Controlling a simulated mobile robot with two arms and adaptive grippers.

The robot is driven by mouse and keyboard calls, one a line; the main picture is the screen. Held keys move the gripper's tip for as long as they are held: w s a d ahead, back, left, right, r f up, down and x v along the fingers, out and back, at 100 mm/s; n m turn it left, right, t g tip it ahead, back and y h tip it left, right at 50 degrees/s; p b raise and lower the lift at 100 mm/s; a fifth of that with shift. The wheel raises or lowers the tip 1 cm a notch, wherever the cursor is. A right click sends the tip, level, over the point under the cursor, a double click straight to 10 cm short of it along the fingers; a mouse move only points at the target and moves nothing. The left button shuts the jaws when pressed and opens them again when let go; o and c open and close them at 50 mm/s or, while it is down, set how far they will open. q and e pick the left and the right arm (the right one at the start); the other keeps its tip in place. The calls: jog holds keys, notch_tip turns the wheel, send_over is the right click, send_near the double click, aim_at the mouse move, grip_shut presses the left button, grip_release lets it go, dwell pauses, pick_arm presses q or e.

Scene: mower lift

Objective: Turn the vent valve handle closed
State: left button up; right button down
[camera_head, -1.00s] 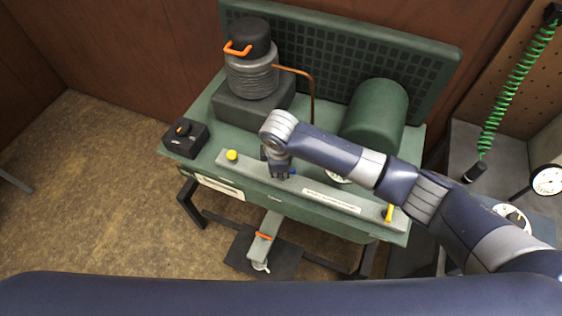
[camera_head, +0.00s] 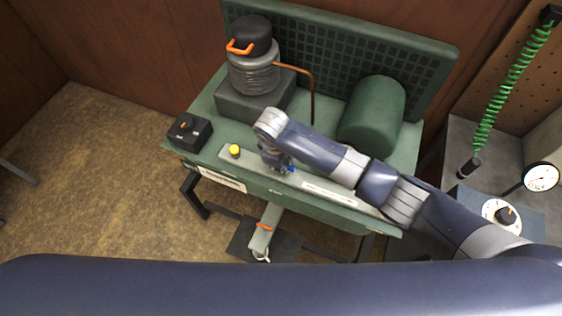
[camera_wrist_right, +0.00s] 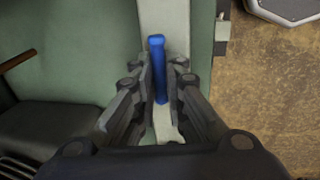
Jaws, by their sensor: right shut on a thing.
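The vent valve handle is a blue bar (camera_wrist_right: 157,60) on a light strip. In the wrist view it stands lengthwise between the fingers of my right gripper (camera_wrist_right: 160,92), and its far end sticks out past the fingertips. My right gripper is shut on it. In the head view my right gripper (camera_head: 280,168) is at the front strip of the green machine, and a small blue end of the handle (camera_head: 291,169) shows beside the fingers. The rest of the handle is hidden there. My left gripper is not in view.
The green machine bench (camera_head: 205,118) carries a finned cylinder head (camera_head: 252,72), a green tank (camera_head: 374,112), a copper pipe (camera_head: 312,95) and a black switch box (camera_head: 190,132). A yellow knob (camera_head: 235,150) stands left of my gripper. Gauges (camera_head: 541,176) are at right.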

jog(key=c, duration=1.7)
grip_release()
jog(key=shift+o, duration=0.2)
notch_tip(320, 180, up, 12)
jog(key=s, duration=0.2)
jog(key=shift+a, duration=0.45)
jog(key=shift+f, duration=0.15)
